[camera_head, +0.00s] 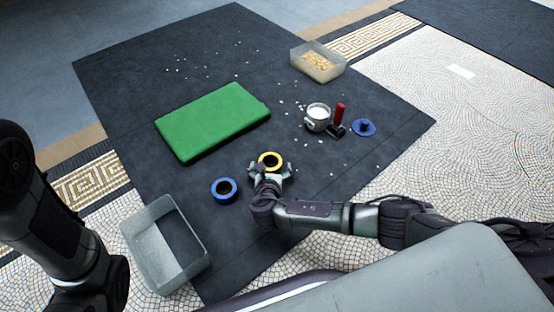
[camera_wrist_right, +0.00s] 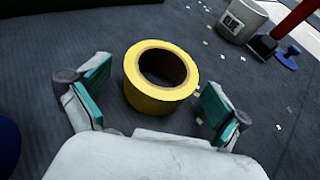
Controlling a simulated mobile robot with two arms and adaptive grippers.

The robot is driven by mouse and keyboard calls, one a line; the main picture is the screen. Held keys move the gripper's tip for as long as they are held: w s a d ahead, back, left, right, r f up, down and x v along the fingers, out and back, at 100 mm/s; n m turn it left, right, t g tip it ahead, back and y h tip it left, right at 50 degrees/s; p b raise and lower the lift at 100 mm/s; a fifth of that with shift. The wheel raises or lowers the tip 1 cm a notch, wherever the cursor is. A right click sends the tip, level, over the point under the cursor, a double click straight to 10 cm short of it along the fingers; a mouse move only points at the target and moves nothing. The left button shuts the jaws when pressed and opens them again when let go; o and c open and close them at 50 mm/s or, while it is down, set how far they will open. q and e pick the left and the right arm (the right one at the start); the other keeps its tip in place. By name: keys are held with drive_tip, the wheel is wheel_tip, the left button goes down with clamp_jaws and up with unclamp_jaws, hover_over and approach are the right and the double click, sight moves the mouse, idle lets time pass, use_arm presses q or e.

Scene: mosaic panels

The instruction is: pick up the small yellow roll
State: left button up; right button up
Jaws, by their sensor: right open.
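The small yellow roll (camera_head: 270,159) lies flat on the dark mat in the head view. In the right wrist view the yellow roll (camera_wrist_right: 160,76) shows its brown inner core facing up. My right gripper (camera_head: 269,171) is at the near side of the roll. In the wrist view its open fingers (camera_wrist_right: 153,103) are spread to either side of the roll's near part, with gaps between them and the roll. My left arm shows at the left edge of the head view, but its gripper is not clearly in view.
A blue roll (camera_head: 224,190) lies left of the right gripper. A green pad (camera_head: 213,121), a white bucket (camera_head: 318,117), a red-handled tool (camera_head: 339,116) and a blue float (camera_head: 364,127) are farther off. An empty clear bin (camera_head: 137,240) stands near left; another bin (camera_head: 332,74) holds yellowish pieces.

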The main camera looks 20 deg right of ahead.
drive_tip(key=shift+w, duration=0.15)
drive_tip(key=c, duration=1.2)
drive_tip(key=shift+c, duration=0.2)
